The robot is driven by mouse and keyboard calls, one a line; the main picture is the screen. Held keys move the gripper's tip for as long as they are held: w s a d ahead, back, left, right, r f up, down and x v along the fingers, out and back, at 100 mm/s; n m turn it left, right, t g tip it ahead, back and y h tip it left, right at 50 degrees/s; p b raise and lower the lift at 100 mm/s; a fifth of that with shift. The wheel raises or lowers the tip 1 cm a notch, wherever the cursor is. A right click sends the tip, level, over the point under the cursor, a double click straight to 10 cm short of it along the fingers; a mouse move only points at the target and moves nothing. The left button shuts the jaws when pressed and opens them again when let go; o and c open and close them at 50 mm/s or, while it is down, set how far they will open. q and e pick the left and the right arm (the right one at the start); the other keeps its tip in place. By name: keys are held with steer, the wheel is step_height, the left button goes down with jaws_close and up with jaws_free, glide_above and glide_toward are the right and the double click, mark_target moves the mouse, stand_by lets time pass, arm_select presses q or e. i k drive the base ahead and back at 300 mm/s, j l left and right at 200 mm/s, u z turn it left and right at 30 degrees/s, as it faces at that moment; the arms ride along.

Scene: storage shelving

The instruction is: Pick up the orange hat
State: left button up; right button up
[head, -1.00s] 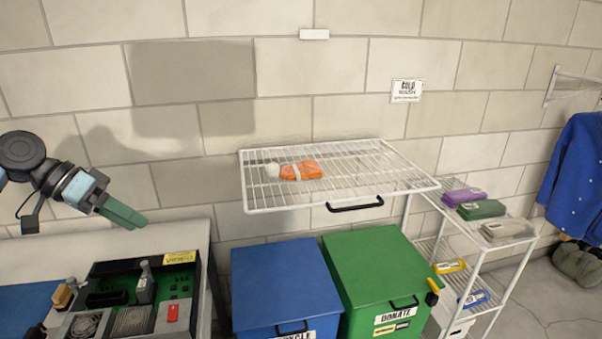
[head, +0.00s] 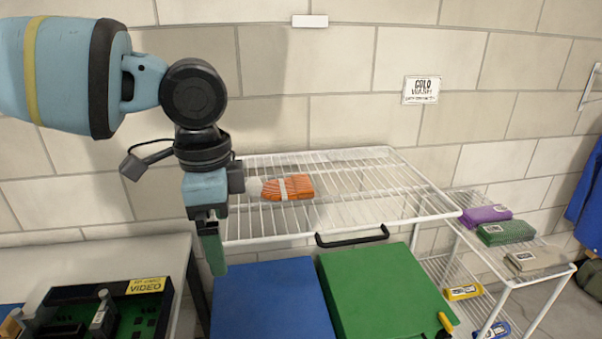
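The orange hat (head: 298,187) lies folded on the white wire shelf (head: 350,214), towards its left side, with a pale band across it. A whitish part at its left end is partly beside my wrist. My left gripper (head: 214,262) points down at the shelf's left front corner, to the left of the hat and apart from it. Its green fingers appear edge-on, so I cannot tell whether they are open or shut. No hat is in it. My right gripper is not in view.
A blue bin (head: 270,300) and a green bin (head: 385,290) stand below the shelf. A side rack at right holds a purple bundle (head: 486,214), a green bundle (head: 505,232) and a beige bundle (head: 537,259). An electronics box (head: 105,310) is at lower left.

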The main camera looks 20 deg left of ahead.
mark_target(298, 186)
steer(key=i, duration=1)
